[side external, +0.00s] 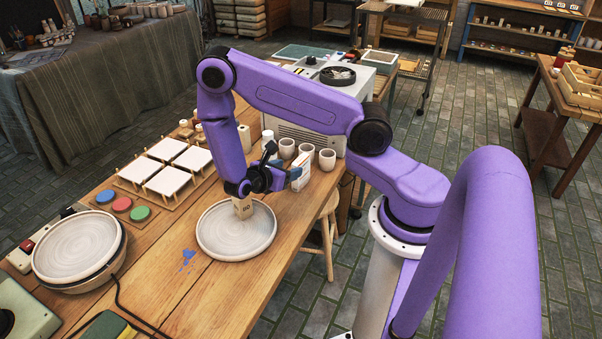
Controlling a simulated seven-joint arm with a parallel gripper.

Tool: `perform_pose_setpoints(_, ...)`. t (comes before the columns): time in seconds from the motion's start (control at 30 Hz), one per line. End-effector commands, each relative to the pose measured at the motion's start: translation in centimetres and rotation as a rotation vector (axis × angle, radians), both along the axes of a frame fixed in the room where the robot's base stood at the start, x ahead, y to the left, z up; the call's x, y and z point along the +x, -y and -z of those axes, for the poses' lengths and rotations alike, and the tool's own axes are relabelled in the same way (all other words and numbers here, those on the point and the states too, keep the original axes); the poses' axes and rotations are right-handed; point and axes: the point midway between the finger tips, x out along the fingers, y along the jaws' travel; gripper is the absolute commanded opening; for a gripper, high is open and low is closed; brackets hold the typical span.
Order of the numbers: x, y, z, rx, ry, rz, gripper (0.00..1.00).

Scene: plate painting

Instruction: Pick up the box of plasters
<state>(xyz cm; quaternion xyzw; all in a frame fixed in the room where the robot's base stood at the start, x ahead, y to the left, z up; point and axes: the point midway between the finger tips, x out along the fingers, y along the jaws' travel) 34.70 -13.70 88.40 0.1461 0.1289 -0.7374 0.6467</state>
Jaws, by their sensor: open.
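A small white box with orange and blue markings (300,176), which looks like the box of plasters, stands upright on the wooden table behind and right of the round plate. My gripper (282,172) is open and points right towards the box, with its dark fingers close to the box's left side. The fingers partly cover the box, and I cannot tell whether they touch it or are around it.
A pale round plate (213,232) lies in front, with a tan block marked 80 (243,208) at its far edge, below my wrist. White cups (327,159) stand just behind the box. White tiles (185,158) on racks and paint discs (122,204) lie to the left.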

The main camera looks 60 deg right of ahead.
Motion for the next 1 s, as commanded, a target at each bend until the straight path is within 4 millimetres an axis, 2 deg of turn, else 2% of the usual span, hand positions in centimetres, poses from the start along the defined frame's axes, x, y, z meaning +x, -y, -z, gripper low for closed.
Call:
perform_pose_setpoints(0.13, -0.4, 2.3, 1.0, 0.0, -0.001, 0.004, 0.57)
perform_pose_setpoints(0.47, -0.5, 4.5, 2.0, 0.0, 0.0, 0.003, 0.57)
perform_pose_setpoints(0.73, -0.7, 7.7, 3.7, 0.0, 0.001, 0.004, 0.57)
perform_pose_setpoints(1.0, -0.7, 8.4, 4.0, 0.001, 0.001, 0.0, 0.57)
